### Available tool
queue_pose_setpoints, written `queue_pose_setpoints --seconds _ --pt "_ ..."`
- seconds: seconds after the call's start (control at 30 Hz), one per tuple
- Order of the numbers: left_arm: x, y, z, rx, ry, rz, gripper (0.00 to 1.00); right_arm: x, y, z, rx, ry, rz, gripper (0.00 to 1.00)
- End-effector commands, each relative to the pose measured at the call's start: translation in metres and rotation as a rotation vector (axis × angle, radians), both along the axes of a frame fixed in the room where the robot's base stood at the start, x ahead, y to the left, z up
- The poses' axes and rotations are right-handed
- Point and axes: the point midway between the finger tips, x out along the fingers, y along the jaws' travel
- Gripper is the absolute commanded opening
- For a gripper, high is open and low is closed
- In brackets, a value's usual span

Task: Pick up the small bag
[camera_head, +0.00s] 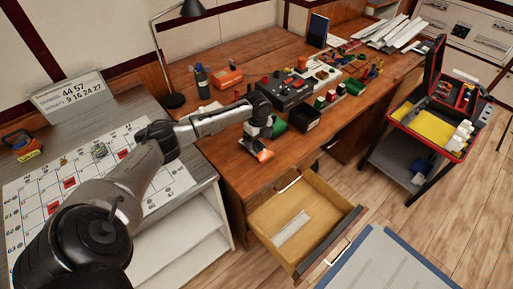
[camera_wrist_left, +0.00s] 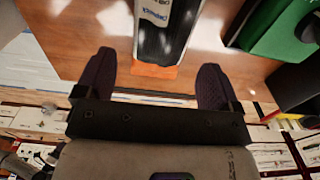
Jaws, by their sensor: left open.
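My left gripper (camera_head: 259,136) is over the front edge of the wooden desk. In the left wrist view its two fingers (camera_wrist_left: 156,64) are open and spread apart. A white and black item with an orange end (camera_wrist_left: 162,35) lies between and beyond the fingertips; I cannot tell whether they touch it. In the head view its orange part (camera_head: 263,155) shows just below the gripper, at the desk edge. I cannot make out a small bag for certain. A small greenish item (camera_head: 100,150) lies on the white calendar board at the left. My right gripper is not in view.
The wooden desk (camera_head: 235,165) holds a black control box (camera_head: 285,90), an orange case (camera_head: 228,78), a lamp (camera_head: 174,100) and several small parts. An open drawer (camera_head: 320,205) juts out below. A red toolbox (camera_head: 432,120) stands on a cart at the right.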

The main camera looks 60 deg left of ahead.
Motion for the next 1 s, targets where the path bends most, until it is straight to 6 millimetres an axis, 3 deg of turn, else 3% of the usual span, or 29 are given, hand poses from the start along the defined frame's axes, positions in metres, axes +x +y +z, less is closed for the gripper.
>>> queue_pose_setpoints --seconds 0.4,0.77,1.0 --pt "0.001 -0.001 -0.046 -0.001 0.001 0.001 0.88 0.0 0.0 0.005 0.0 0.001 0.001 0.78" --pt "0.001 -0.001 -0.052 0.0 0.0 -0.001 0.88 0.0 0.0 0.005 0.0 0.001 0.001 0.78" --pt "0.001 -0.001 -0.052 0.0 0.0 -0.001 0.65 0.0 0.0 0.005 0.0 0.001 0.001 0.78"
